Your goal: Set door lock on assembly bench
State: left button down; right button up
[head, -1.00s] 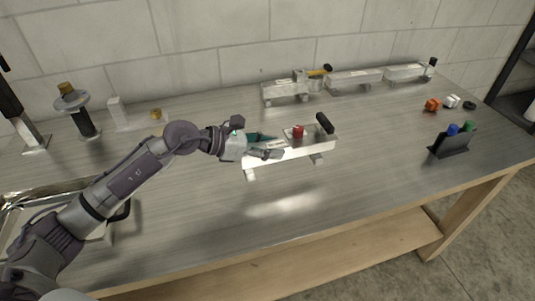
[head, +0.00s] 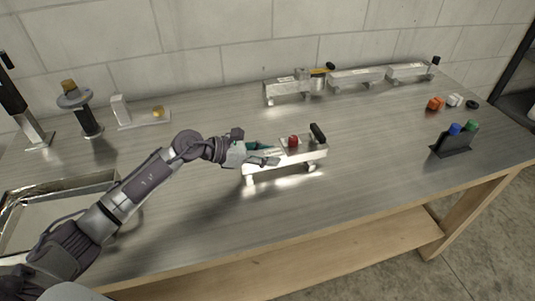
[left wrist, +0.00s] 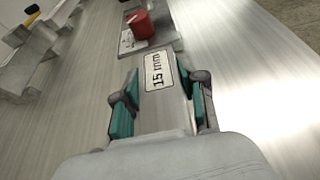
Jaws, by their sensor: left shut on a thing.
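The door lock (head: 307,154) is a silvery bar with short feet, a red knob and a black handle at its right end. It is level just over or on the bench; I cannot tell if its feet touch. My left gripper (head: 264,154) is shut on its left end. In the left wrist view the teal pads of my left gripper (left wrist: 160,105) lie on both sides of the lock's bar (left wrist: 160,95), by a "15 mm" label. The red knob stands farther along it. The assembly bench (head: 370,165) has a grey metal top. My right gripper is not in view.
Similar metal units (head: 355,78) line the back by the wall. A black holder (head: 455,146) with blue and green caps and several small parts stand at the right. A metal tray (head: 60,215) is at the left. The front middle is clear.

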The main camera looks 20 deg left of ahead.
pick_arm(q)
jog(key=c, duration=0.7)
grip_release()
jog(key=shift+o, duration=0.2)
jog(key=b+v, duration=0.2)
jog(key=v, duration=1)
jog(key=shift+r, duration=0.15)
